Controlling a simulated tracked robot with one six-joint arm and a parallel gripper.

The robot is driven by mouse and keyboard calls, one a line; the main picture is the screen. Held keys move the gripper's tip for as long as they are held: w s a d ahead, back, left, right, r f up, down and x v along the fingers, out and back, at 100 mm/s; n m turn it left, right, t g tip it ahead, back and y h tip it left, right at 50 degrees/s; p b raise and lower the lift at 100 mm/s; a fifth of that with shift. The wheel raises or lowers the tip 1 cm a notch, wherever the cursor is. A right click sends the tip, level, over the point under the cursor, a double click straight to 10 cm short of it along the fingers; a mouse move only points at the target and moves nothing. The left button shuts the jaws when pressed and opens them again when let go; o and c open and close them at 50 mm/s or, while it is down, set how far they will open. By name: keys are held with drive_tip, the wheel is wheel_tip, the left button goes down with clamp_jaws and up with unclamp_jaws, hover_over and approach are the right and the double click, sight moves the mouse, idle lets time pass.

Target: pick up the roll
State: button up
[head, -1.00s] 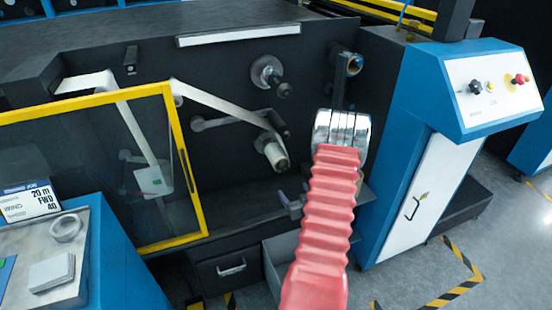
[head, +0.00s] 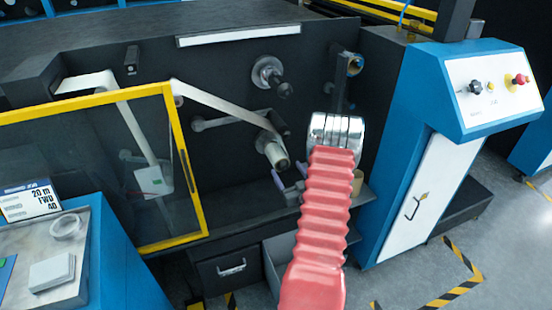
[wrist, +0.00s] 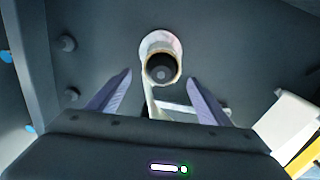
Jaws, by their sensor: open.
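The roll (head: 275,152) is a small pale roll on the lower spindle of the dark machine panel, with a white web running to it from the upper left. In the wrist view the roll (wrist: 160,48) shows end-on, a pale ring around a dark core, ahead of and between my fingers. My gripper (head: 288,180) is open and empty, just below and in front of the roll. The wrist view shows my gripper's two purple fingers (wrist: 159,80) spread apart, with no visible contact with the roll. My red sleeve and silver wrist hide part of the panel.
A knobbed spindle (head: 268,73) stands above the roll. A yellow-framed clear guard (head: 188,160) is at left. A tan cylinder (head: 357,183) is on the ledge right of my arm. A blue control cabinet (head: 420,140) stands at right. A tape ring (head: 66,227) lies on the side table.

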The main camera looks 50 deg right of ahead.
sight(282, 162)
drive_tip(key=x, duration=0.6)
drive_tip(key=shift+x, duration=2.6)
drive_tip(key=shift+a, duration=0.1)
drive_tip(key=shift+c, duration=0.4)
drive_tip(key=shift+w, duration=0.1)
drive_tip(key=c, duration=1.1)
